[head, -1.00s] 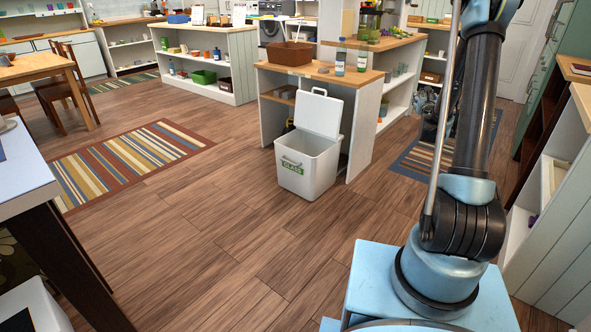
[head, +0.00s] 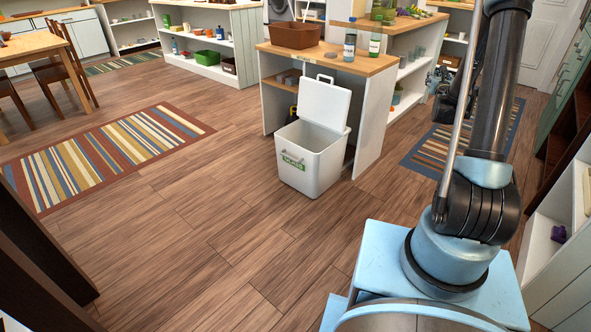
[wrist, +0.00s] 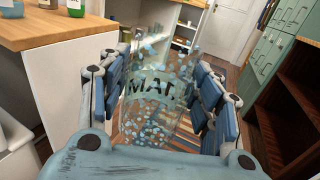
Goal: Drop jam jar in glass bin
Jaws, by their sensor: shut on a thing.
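The glass bin (head: 308,172) is a white box with a green GLASS label on its front. It stands on the floor in the middle of the head view, its lid (head: 325,103) raised at the back. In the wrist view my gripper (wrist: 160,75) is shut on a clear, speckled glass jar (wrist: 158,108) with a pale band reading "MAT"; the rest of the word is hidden. The fingers press on the jar's left and right sides. In the head view my arm rises at the right and mostly hides the gripper, well right of the bin.
A wooden-topped counter (head: 330,62) with a brown tub (head: 295,35) and bottles (head: 350,46) stands right behind the bin. Striped rugs (head: 100,155) lie left and right. Dark shelving (wrist: 283,120) stands right in the wrist view. The floor before the bin is clear.

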